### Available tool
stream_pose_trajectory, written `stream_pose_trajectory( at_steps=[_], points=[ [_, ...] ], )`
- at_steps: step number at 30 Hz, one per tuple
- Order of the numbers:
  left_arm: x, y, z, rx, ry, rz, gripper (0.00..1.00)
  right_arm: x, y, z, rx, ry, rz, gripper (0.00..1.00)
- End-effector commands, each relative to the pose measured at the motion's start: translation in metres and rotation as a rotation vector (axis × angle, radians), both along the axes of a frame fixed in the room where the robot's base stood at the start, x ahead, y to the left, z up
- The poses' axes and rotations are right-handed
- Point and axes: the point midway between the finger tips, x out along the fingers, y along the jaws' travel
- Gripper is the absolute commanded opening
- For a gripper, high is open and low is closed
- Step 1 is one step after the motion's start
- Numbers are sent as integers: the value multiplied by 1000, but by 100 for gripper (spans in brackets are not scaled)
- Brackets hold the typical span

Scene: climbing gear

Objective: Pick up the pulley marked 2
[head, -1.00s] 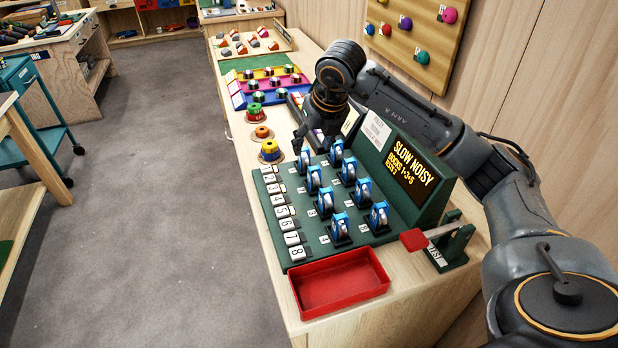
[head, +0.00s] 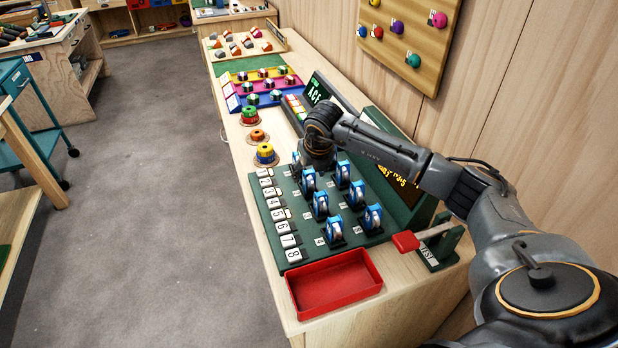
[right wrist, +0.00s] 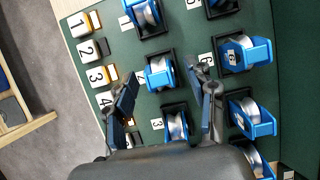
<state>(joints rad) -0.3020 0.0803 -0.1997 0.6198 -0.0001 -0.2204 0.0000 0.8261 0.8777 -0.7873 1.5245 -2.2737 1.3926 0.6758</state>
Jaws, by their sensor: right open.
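The green board (head: 290,222) carries two columns of blue pulleys on black stands. The pulley marked 2 (right wrist: 158,72) is blue with a silver wheel, upright in the left column of the right wrist view, between pulley 1 (right wrist: 146,14) and pulley 3 (right wrist: 176,124). It also shows in the head view (head: 308,181). My right gripper (right wrist: 165,92) is open and empty, pointing down above the board; its fingers appear on either side of pulley 2 in the wrist picture. In the head view its wrist hides the fingertips. My left gripper is out of view.
Pulley 6 (right wrist: 245,54) stands close beside the right finger. White number keys (head: 281,228) line the board's left edge. A red tray (head: 334,284) sits in front, with a red-handled lever (head: 406,242) to its right. A raised sign panel backs the board.

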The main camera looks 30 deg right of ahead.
Motion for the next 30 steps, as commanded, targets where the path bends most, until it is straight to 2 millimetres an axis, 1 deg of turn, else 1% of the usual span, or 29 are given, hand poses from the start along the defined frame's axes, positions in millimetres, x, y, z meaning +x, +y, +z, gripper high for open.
stream_pose_trajectory(
  at_steps=[4,10,11,12,14,15,17,18,19,27,30],
  points=[
    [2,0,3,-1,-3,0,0,4,0,-10,1,0,0,56],
    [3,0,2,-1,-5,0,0,4,-1,-11,0,-1,0,56],
    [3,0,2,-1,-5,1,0,4,-1,-11,0,-1,0,52],
    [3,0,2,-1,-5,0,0,4,-1,-11,0,-1,0,43],
    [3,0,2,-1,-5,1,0,4,-1,-10,0,-1,0,31],
    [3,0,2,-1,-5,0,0,4,-1,-10,0,-1,0,23],
    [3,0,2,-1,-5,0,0,4,-1,-10,0,-1,0,11],
    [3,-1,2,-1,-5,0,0,4,-1,-10,0,-1,0,3],
    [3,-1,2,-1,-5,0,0,4,-1,-10,0,-1,0,0],
    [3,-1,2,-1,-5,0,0,4,-1,-9,0,-2,0,0],
    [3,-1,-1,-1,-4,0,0,5,-1,-6,1,-3,1,0]
  ],
)
